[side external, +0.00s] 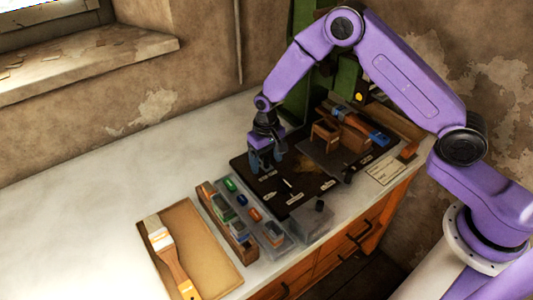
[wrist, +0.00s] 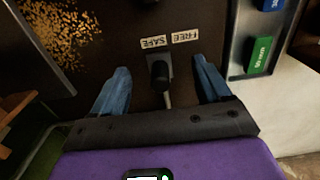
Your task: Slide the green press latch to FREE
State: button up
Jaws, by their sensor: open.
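In the side view my gripper (side external: 266,163) points down over the dark board (side external: 310,187) and hides the lever.
The green press frame (side external: 297,100) stands behind my gripper. A clear tray (side external: 268,236) of coloured pieces, a wooden rack (side external: 236,243) and a brush (side external: 166,250) on a brown board lie nearer. In the wrist view, a green 50 mm block (wrist: 260,54) sits right of my fingers.

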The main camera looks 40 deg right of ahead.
jog(key=c, duration=1.4)
jog(key=shift+a, duration=1.5)
jog(key=o, duration=1.5)
jog(key=shift+r, duration=0.1)
